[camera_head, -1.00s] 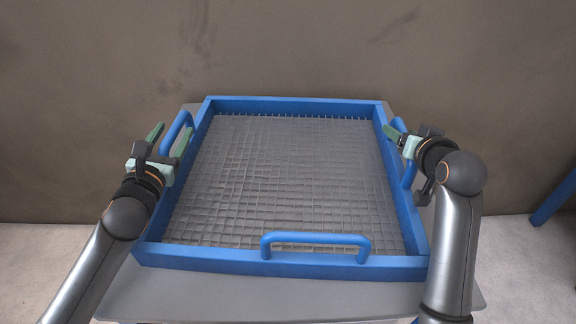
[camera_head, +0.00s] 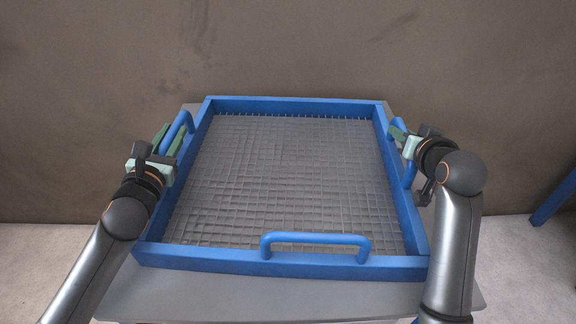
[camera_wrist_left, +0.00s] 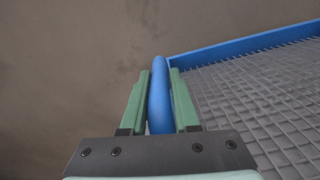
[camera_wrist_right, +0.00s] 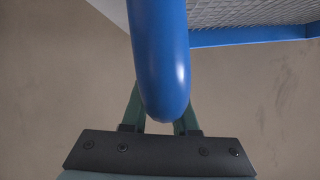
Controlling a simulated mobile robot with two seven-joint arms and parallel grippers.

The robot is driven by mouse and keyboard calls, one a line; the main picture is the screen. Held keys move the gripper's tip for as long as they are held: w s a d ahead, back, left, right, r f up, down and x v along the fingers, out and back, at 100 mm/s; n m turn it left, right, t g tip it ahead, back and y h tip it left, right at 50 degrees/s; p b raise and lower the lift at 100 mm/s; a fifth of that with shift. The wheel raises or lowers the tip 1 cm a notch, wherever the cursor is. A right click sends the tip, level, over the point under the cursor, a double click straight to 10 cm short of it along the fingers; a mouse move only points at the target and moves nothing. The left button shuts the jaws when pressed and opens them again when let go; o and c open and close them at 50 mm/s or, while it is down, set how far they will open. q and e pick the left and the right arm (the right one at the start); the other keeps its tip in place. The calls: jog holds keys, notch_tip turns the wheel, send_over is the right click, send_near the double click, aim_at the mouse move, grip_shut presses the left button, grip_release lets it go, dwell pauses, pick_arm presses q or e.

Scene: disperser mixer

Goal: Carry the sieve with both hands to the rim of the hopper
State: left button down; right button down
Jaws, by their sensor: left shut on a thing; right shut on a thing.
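The sieve is a square blue frame (camera_head: 280,264) with a grey wire mesh (camera_head: 285,180), lying flat on a grey table. It has blue handles on its left, right and near sides. My left gripper (camera_head: 170,141) is shut on the left handle (camera_wrist_left: 159,95), with a green finger on each side of it in the left wrist view. My right gripper (camera_head: 396,135) is shut on the right handle (camera_wrist_right: 160,60); in the right wrist view the handle hides much of the fingers. I see no hopper that I can identify.
The grey table top (camera_head: 290,297) shows in front of the sieve. A brown wall (camera_head: 290,50) stands behind. A blue bar (camera_head: 553,198), part of something cut off by the picture, is at the right edge. The near handle (camera_head: 315,240) is free.

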dwell(0.8)
pick_arm(q)
jog(key=shift+r, duration=0.3)
pick_arm(e)
jog(key=shift+w+r, duration=0.1)
jog(key=shift+r, duration=0.2)
pick_arm(q)
jog(key=shift+r, duration=0.15)
pick_arm(e)
jog(key=shift+r, duration=0.1)
